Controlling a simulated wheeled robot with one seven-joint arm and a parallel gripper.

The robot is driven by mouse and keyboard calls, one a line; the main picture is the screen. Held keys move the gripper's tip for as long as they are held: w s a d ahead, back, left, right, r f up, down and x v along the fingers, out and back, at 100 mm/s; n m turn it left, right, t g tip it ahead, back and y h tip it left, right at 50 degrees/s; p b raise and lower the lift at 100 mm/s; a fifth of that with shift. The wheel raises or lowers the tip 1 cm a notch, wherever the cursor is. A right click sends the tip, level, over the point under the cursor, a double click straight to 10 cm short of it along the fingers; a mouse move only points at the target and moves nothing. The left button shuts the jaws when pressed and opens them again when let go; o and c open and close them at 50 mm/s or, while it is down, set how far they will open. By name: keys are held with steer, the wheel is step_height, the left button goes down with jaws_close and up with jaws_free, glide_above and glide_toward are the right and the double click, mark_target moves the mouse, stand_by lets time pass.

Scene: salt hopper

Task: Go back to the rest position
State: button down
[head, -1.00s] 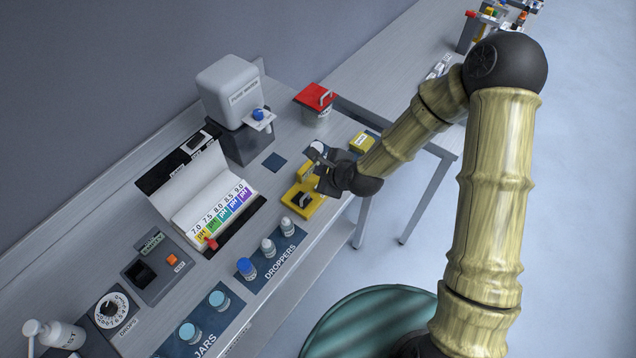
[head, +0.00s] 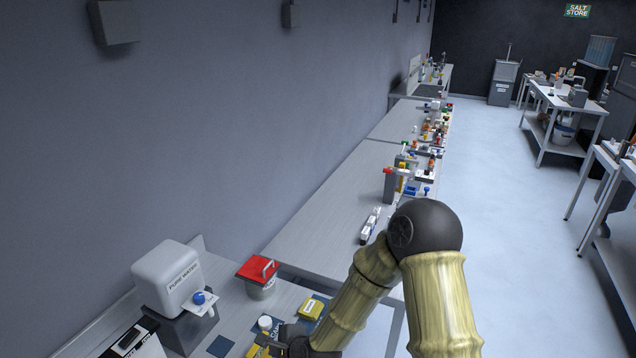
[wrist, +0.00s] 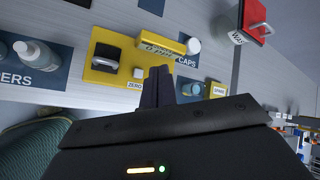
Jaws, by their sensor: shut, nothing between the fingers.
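My gripper (wrist: 158,88) is shut, with its dark fingers together and nothing between them. My arm bends up from there to a dark elbow at the right. No marked rest place shows.
A white pure water tank (head: 168,275) and a red-lidded bin (head: 258,275) stand on the near bench. A yellow box (head: 311,308) is close to my gripper. More benches with small items (head: 430,140) run along the wall.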

steer(key=s+d+r+n+g+h, duration=0.1)
steer(key=s+d+r+n, duration=0.3)
steer(key=d, duration=0.5)
steer(key=s+d+r+n+g+h, duration=0.1)
steer(key=s+d+r+n+h, duration=0.2)
steer(key=d, duration=0.6)
steer(key=s+d+r+n+g+h, duration=0.1)
steer(key=s+d+r+n+h, duration=0.1)
steer(key=s+d+r+n, duration=0.3)
steer(key=d+r+n, duration=0.2)
steer(key=d+n, duration=0.2)
steer(key=shift+h, duration=0.3)
stand_by(0.4)
